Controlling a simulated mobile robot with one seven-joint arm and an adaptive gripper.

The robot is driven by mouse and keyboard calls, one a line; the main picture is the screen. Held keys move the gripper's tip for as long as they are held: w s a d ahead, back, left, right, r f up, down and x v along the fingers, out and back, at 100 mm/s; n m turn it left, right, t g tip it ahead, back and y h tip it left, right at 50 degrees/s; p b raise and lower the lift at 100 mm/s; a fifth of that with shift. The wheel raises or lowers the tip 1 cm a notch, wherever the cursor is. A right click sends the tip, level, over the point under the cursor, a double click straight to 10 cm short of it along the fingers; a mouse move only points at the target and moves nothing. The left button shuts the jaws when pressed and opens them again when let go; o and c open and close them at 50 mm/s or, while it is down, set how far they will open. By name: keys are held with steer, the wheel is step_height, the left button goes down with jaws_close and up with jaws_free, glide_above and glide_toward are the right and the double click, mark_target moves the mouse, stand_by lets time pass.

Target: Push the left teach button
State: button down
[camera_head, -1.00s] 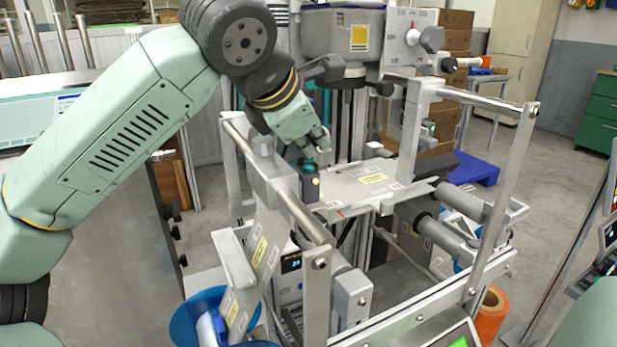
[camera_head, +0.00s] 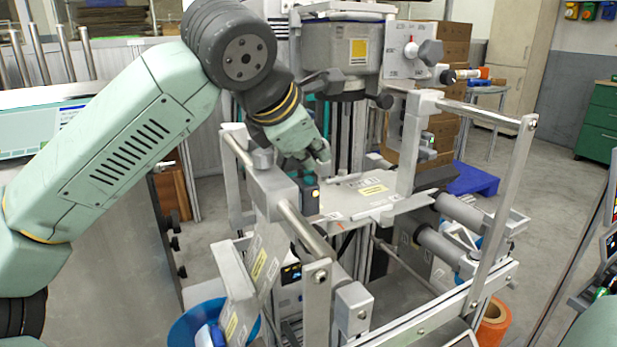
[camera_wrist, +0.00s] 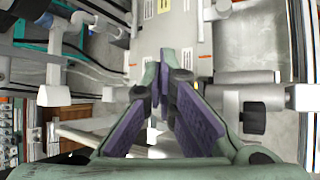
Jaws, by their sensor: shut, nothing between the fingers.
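A small dark sensor block with a lit yellowish spot (camera_head: 311,196) sits on the left side of the machine's grey plate. It seems to carry the left teach button, but I cannot make out the button itself. My gripper (camera_head: 322,164) is shut and empty, just above and slightly right of this block in the head view. I cannot tell whether the fingertips touch it. In the wrist view the purple-padded fingers (camera_wrist: 163,66) come together at their tips over the machine. A similar block (camera_head: 428,142) with a green light is on the right side.
The grey plate (camera_head: 350,200) lies right of my gripper. A metal bar (camera_head: 305,232) runs in front of the left block, and an upright frame bar (camera_head: 504,200) stands at the right. The grey machine head (camera_head: 342,55) hangs behind. A blue bin (camera_head: 190,328) is at lower left.

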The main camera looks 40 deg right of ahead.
mark_target(313, 182)
steer(key=shift+f, duration=0.1)
stand_by(0.3)
steer(key=shift+f+b, duration=0.3)
steer(key=shift+b, duration=0.05)
steer(key=shift+f+b, duration=0.35)
steer(key=shift+f, duration=0.1)
stand_by(0.5)
steer(key=shift+r, duration=0.15)
steer(key=shift+r+p, duration=0.7)
steer(key=shift+r, duration=0.05)
step_height(313, 182, up, 5)
steer(key=p, duration=0.4)
stand_by(1.0)
